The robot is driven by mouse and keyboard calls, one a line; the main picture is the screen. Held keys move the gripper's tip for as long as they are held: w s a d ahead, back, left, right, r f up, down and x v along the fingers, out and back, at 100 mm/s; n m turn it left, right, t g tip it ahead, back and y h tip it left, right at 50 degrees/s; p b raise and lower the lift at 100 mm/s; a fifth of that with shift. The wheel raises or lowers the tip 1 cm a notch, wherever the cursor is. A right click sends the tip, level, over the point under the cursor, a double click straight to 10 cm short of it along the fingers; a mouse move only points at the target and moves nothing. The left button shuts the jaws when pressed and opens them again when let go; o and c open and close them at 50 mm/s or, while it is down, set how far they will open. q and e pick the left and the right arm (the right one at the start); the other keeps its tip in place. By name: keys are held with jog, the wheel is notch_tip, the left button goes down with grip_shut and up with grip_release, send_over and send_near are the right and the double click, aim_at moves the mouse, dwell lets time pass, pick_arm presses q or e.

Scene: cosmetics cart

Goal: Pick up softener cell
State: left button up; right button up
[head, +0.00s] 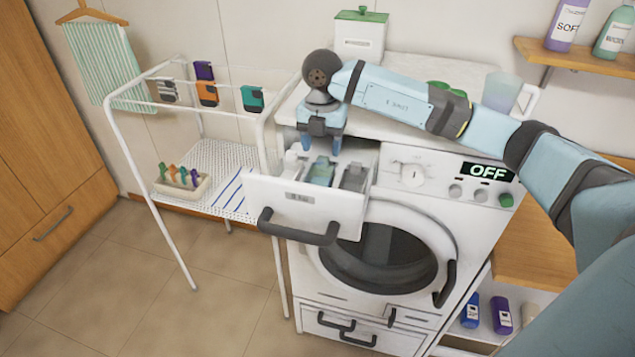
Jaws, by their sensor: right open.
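The detergent drawer (270,192) of the washing machine is pulled out. In it sit a teal-green cell (321,172) in the middle and a grey cell (354,178) at the right. I cannot read which one is the softener cell. A whitish part at the drawer's left is partly hidden. My right gripper (321,146) points down with its blue fingers apart, above the back of the drawer, just behind and above the teal-green cell. Nothing shows between the fingers. My left gripper is out of view.
The drawer's dark handle (298,232) juts forward. A white drying rack (145,190) stands close at the left. A white box with a green lid (358,38) and a translucent cup (502,92) stand on the machine top. The floor at lower left is clear.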

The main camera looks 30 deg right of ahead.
aim_at(322, 159)
jog(key=f, duration=0.1)
jog(key=f+p, duration=0.1)
jog(key=f, duration=0.1)
jog(key=shift+d+f, duration=0.2)
jog(key=shift+f, duration=0.05)
jog(key=shift+w+f, duration=0.1)
jog(key=shift+f, duration=0.15)
jog(key=shift+c, duration=1.1)
grip_shut()
jog(key=shift+r, duration=0.1)
jog(key=shift+r, duration=0.55)
notch_tip(322, 159, up, 19)
jog(key=b, duration=0.2)
jog(key=shift+f+b, duration=0.15)
jog(key=shift+b, duration=0.25)
